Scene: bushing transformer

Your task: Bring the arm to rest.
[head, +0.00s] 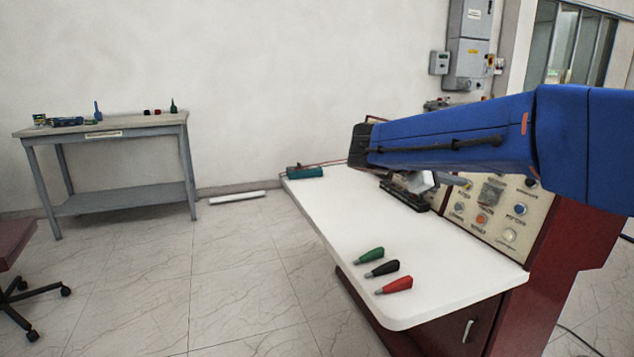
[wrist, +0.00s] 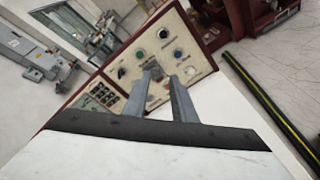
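My blue arm reaches from the right across the white bench top in the head view. My gripper (wrist: 160,78) shows in the wrist view as two grey fingers with a gap between them, open, with nothing seen held. They point toward the control panel (wrist: 195,52), which lies beyond them. In the head view the gripper (head: 423,182) is mostly hidden behind the arm, above the bench. A green bushing (head: 370,255), a black bushing (head: 383,268) and a red bushing (head: 395,285) lie in a row near the front of the white bench top (head: 450,285).
A dark device (head: 406,195) sits on the bench below the arm. A teal object (head: 306,172) lies at the bench's far end. A grey side table (head: 125,130) stands at the left wall. An office chair (head: 15,260) stands at the left edge. The floor between is clear.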

